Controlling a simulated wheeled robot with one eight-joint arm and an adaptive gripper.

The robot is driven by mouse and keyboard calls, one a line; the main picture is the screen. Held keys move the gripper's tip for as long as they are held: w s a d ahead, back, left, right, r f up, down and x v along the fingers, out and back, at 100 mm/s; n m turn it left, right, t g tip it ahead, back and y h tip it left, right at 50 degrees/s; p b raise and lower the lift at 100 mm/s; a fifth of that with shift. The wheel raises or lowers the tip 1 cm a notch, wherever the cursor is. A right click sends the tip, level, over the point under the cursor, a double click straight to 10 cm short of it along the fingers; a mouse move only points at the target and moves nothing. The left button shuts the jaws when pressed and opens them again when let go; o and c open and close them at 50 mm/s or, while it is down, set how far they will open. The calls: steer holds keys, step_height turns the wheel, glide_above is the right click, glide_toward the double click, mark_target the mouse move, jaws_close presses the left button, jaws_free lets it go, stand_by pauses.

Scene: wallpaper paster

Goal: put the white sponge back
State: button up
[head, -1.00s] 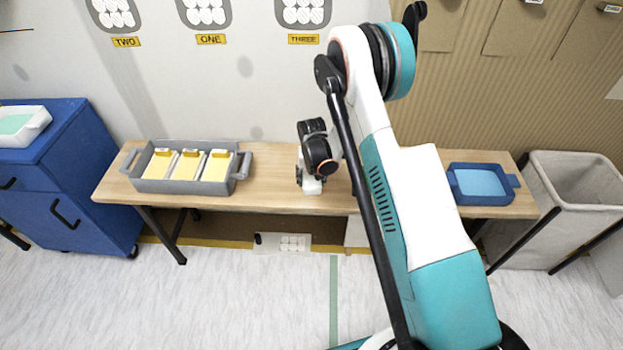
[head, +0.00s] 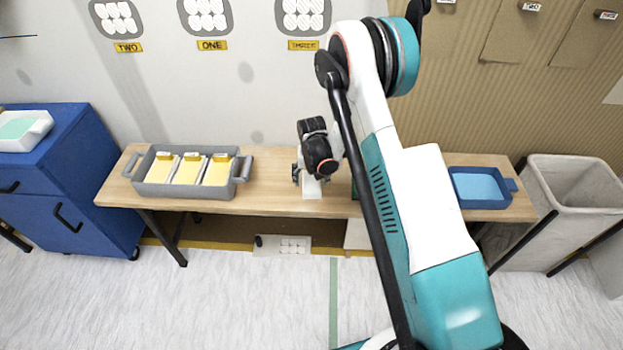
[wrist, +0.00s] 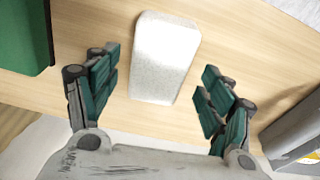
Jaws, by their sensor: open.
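The white sponge (head: 313,192) is a pale block on the wooden table, right of the grey tray. It also shows in the wrist view (wrist: 164,58) as a speckled, rounded rectangle, slightly tilted in the picture. My gripper (head: 311,178) is just above the sponge in the head view. In the wrist view my gripper (wrist: 158,82) has its green-padded fingers wide apart, one on each side of the sponge's near part. A gap shows between the sponge and each finger. Nothing is held.
The grey tray (head: 237,187) on the table holds several yellow pieces. A green object (wrist: 25,35) lies left of the sponge in the wrist view; my arm mostly hides it in the head view. A blue tray (head: 482,203) is at the table's right, near a grey bin (head: 578,180).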

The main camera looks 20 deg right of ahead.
step_height(320, 180, up, 11)
steer(key=s+p, duration=0.2)
steer(key=p, duration=0.1)
step_height(320, 180, up, 14)
steer(key=f+t, duration=0.1)
glide_above(311, 186)
steer(key=s, duration=0.4)
steer(key=s+r+n+t, duration=0.1)
steer(key=s+r, duration=0.5)
steer(key=r, duration=0.5)
steer(key=s+r+n+t, duration=0.1)
steer(key=s+r, duration=0.3)
steer(key=s, duration=0.6)
steer(key=s+r+t, duration=0.2)
steer(key=s+r, duration=0.1)
steer(key=s, duration=0.8)
steer(key=shift+s+d+r+n, duration=0.3)
steer(key=shift+d+r+n, duration=0.1)
